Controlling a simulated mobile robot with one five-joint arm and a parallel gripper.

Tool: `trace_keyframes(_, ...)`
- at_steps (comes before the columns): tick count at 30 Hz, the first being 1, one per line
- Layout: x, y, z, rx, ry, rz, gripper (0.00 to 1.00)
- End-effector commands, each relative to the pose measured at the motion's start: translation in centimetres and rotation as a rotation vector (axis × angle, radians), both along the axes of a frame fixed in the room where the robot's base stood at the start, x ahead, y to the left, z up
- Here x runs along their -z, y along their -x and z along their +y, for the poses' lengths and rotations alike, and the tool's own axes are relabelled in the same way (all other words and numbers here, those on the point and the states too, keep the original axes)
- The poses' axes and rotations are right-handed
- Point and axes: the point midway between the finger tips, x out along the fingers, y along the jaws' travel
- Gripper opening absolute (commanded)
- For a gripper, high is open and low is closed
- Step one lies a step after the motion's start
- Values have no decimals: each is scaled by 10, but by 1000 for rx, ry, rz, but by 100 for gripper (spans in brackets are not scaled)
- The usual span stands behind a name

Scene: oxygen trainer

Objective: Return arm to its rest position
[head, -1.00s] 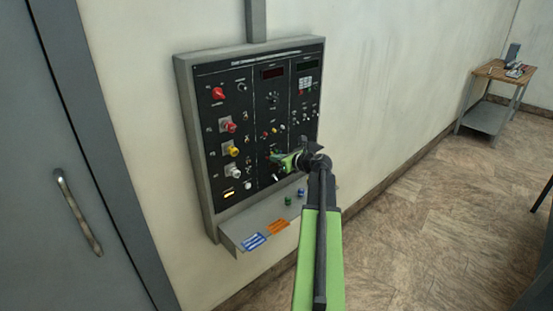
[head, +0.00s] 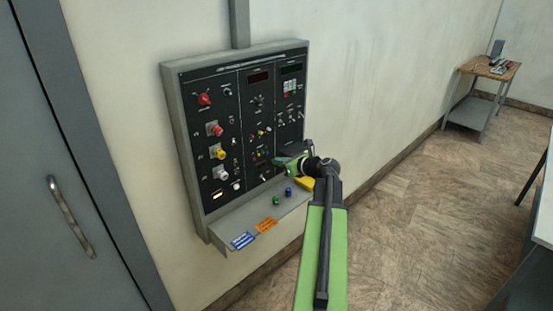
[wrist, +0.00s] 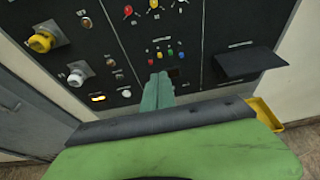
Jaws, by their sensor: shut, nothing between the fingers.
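My arm is black and green and reaches up from the bottom of the head view toward a wall-mounted control panel (head: 215,120). My gripper (head: 278,162) is in front of the panel's lower right part, its green fingers together and empty. In the wrist view the gripper (wrist: 160,78) points at the panel face, below a row of small coloured knobs (wrist: 164,53). I cannot tell whether the fingertips touch the panel. A yellow object (head: 305,183) shows just beside and below my wrist, partly hidden; the wrist view also shows it at right.
A grey shelf (head: 222,222) juts out below the panel, with a blue label, an orange label and small blue and green items. A grey door (head: 70,150) stands at left. A small table (head: 488,70) is at back right. A white-topped table edge (head: 545,205) is at right. Floor between is clear.

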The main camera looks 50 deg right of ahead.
Motion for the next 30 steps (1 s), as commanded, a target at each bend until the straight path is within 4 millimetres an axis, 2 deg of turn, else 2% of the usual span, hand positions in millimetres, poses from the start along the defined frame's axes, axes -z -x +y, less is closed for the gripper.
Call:
trace_keyframes(14,0,1,0,0,1,1,0)
trace_keyframes(17,4,-7,14,-40,36,20,0)
trace_keyframes(20,19,-30,62,-179,164,86,0)
trace_keyframes(23,45,-57,139,-424,388,177,0)
trace_keyframes(24,56,-64,173,-539,488,210,0)
trace_keyframes(25,65,-68,198,-630,565,233,0)
trace_keyframes(28,93,-73,283,-959,836,284,0)
trace_keyframes(30,112,-67,342,-1221,1036,297,0)
